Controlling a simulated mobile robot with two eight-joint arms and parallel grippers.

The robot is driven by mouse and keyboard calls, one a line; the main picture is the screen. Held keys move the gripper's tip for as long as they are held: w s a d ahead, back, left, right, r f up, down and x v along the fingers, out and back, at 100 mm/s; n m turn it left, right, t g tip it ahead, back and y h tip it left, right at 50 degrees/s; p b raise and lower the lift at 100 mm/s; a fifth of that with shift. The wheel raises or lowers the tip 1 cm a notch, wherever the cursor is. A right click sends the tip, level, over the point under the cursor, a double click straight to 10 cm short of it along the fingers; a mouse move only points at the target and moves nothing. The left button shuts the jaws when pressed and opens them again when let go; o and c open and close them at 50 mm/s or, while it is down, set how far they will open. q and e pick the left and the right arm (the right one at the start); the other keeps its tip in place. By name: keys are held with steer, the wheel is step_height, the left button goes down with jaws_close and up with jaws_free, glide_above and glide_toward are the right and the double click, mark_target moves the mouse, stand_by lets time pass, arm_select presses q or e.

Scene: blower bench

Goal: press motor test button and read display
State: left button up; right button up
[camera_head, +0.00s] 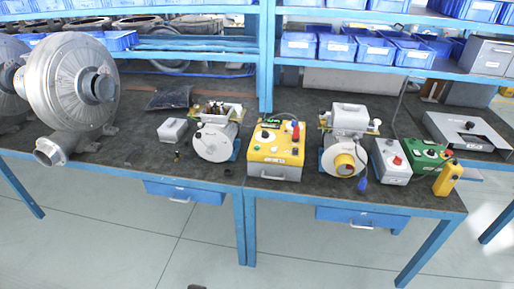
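A yellow tester box (276,157) stands on the bench near the middle front edge. A small greenish display (270,123) is at its upper left, and a red part (296,130) is at its upper right. A black knob or button is on its face. Right of it a grey box (395,174) carries a red button (397,160). A green device (427,157) with a dial is beside that. Motors stand on both sides of the yellow box: a left one (215,142) and a right one (336,158). Labels and display reading are too small to read. Neither gripper shows.
A large grey blower (72,88) fills the bench's left end. A yellow handheld unit (447,179) stands at the front right edge. Shelves with blue bins (336,48) hang behind. A white box (173,131) sits left of the left motor. The floor in front is clear.

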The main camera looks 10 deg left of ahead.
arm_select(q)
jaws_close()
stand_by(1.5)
